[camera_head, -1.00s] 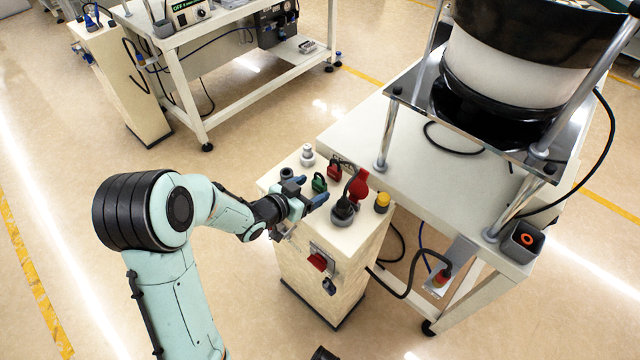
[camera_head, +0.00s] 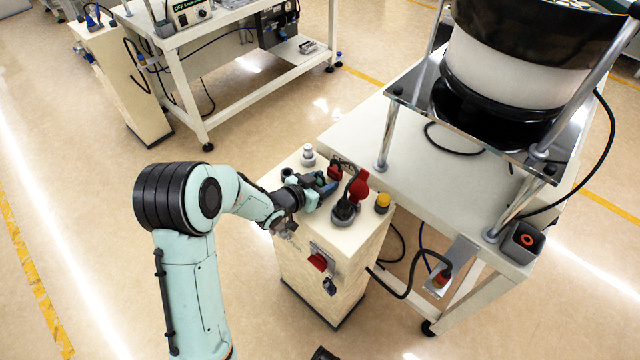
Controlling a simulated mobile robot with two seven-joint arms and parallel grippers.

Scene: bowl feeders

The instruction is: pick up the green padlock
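The green padlock does not show clearly now; a second ago it lay on top of the beige cabinet (camera_head: 345,242). My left gripper (camera_head: 322,184) now covers that spot, low over the cabinet top. Its blue-tipped fingers point right, toward the red padlock and the dark plug. I cannot tell whether the fingers are apart or hold the green padlock.
On the cabinet top stand a red padlock (camera_head: 335,172), a red part (camera_head: 359,187), a dark plug (camera_head: 344,212), a yellow-topped button (camera_head: 383,202) and a pale knob (camera_head: 308,155). A white table (camera_head: 440,185) with a bowl feeder adjoins at the right.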

